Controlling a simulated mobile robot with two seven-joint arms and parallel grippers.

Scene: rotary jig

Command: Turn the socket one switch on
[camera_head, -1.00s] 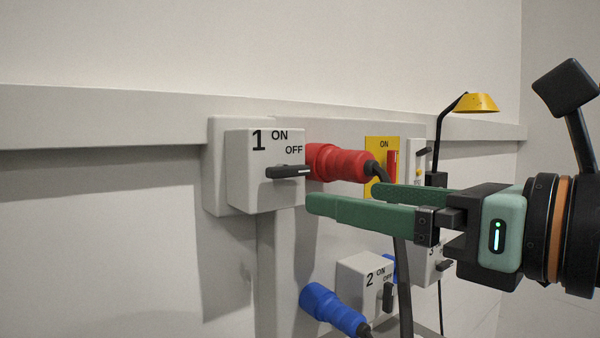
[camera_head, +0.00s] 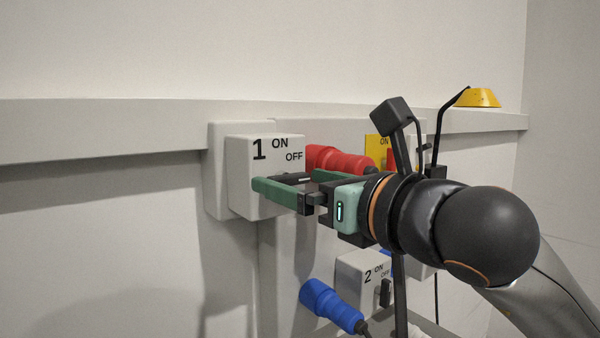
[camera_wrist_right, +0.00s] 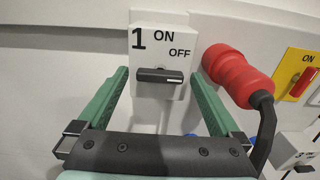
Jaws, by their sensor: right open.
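The socket one box (camera_head: 258,178) is a light grey block on the wall, marked 1, ON and OFF. Its dark switch handle (camera_wrist_right: 160,76) lies about level and points right, toward the OFF label, in the right wrist view. My right gripper (camera_head: 290,182) is open in front of the box. In the right wrist view the green fingers (camera_wrist_right: 160,85) stand apart, one on each side of the handle, with gaps between. In the head view the near finger and gripper hide part of the handle. My left gripper is not in view.
A red plug (camera_head: 338,160) sticks out just right of socket one, close to my right gripper. Its dark cable hangs down. Socket two (camera_head: 362,272) and a blue plug (camera_head: 330,305) are below. A yellow switch panel (camera_wrist_right: 297,72) is further right.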

